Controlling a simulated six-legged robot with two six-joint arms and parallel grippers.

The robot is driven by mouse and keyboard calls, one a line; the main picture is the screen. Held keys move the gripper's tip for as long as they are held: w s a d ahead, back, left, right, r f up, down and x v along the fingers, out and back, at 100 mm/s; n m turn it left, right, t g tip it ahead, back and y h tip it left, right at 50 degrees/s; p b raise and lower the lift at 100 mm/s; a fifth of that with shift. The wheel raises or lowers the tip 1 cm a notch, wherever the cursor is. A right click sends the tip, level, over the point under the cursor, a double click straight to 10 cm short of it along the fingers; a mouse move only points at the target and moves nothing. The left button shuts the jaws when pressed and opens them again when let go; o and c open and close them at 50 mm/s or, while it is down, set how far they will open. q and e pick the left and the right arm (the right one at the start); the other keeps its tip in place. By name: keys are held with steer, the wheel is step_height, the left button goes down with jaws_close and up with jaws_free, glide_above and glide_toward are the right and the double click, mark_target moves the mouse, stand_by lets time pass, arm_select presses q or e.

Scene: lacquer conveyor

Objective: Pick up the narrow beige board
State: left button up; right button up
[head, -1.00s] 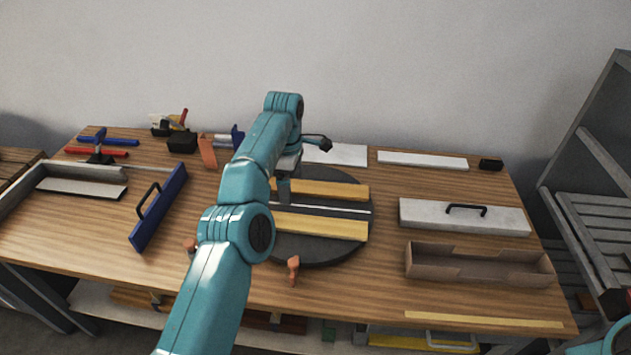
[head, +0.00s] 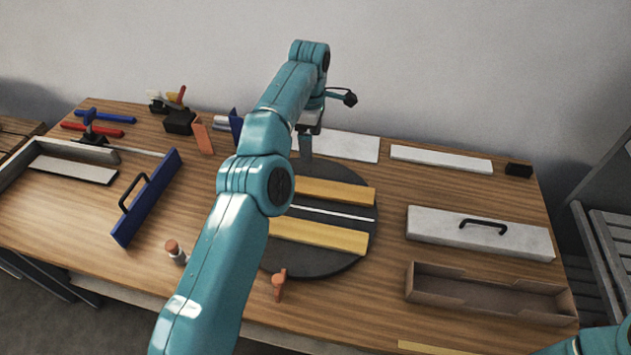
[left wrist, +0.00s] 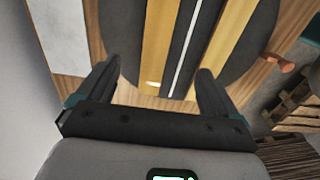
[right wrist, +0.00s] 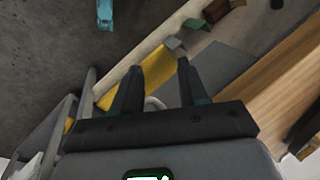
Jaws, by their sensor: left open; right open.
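Two long beige boards lie on a dark round disc (head: 335,262) on the workbench, a far one (head: 335,191) and a near one (head: 318,236). A thin white strip (head: 335,213) runs between them. I cannot tell which is the narrow one. A thin yellow-beige strip (head: 428,348) also lies at the bench's front right edge, partly cut off. My left gripper (left wrist: 157,82) is open and empty, near the disc's far rim; one beige board (left wrist: 160,45) shows between its fingers in the left wrist view. My right gripper (right wrist: 160,85) is open and empty, off the bench's side.
A grey-white handled box (head: 425,222) and an open brown cardboard tray (head: 490,295) stand right of the disc. A blue handled panel (head: 150,205) and clamps (head: 95,128) are at left. White boards (head: 440,160) lie at the back. A yellow piece (right wrist: 145,75) shows below the right gripper.

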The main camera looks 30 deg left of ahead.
arm_select(q)
steer(key=b, duration=0.2)
glide_above(311, 186)
step_height(311, 186, down, 10)
steer(key=shift+s+d+r, duration=0.1)
steer(key=shift+s, duration=0.05)
steer(key=shift+d+f, duration=0.1)
steer(key=shift+f, duration=0.3)
steer(key=f, duration=0.1)
steer(key=f+p, duration=0.1)
steer(key=f, duration=0.3)
steer(key=shift+a+f+p, duration=0.1)
steer(key=shift+a+p, duration=0.15)
steer(key=shift+p, duration=0.05)
steer(key=shift+w+f, duration=0.35)
steer(key=shift+w, duration=0.05)
steer(key=shift+s+r, duration=0.15)
steer(key=shift+s, duration=0.1)
steer(key=c, duration=1.3)
steer(key=shift+w, duration=0.15)
arm_select(e)
steer(key=shift+w+f, duration=0.15)
steer(key=shift+f, duration=0.15)
